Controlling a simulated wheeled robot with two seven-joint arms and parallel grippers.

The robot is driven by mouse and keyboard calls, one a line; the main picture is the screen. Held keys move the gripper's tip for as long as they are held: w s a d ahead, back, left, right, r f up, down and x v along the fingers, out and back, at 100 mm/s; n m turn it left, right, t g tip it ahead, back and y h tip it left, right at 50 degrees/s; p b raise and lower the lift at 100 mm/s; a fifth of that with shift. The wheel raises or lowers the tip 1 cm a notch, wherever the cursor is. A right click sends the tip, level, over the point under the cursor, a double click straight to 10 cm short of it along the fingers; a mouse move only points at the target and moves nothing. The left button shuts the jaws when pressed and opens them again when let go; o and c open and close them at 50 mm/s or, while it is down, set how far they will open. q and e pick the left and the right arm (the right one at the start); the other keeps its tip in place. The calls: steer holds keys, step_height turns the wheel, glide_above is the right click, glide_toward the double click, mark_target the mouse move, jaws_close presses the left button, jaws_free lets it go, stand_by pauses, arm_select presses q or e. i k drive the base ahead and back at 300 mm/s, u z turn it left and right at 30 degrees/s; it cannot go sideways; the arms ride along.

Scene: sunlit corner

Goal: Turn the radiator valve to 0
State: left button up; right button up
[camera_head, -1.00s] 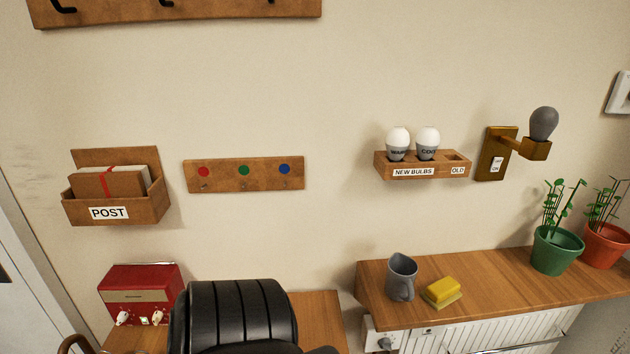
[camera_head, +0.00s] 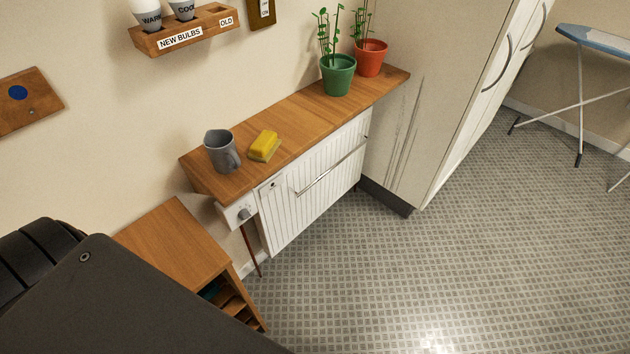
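The white radiator (camera_head: 315,180) stands against the wall under a wooden shelf, with a metal rail across its front. The radiator valve (camera_head: 241,213) is at its left end, a pale block with a grey knob and a dark pipe running down to the floor. The markings on the valve are too small to read, so I cannot tell its setting. Neither of my grippers shows in the head view. A dark part in the lower left covers some of the low cabinet.
On the shelf (camera_head: 300,115) stand a grey jug (camera_head: 221,151), a yellow sponge (camera_head: 264,145), a green pot (camera_head: 337,76) and a red pot (camera_head: 371,58). A wooden cabinet (camera_head: 172,243) is left of the valve. A tall white cupboard (camera_head: 425,100) stands right. The tiled floor (camera_head: 400,270) is clear.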

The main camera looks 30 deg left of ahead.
mark_target(243, 215)
steer(key=z, duration=0.55)
steer(key=i, duration=2.6)
steer(key=u, duration=2.95)
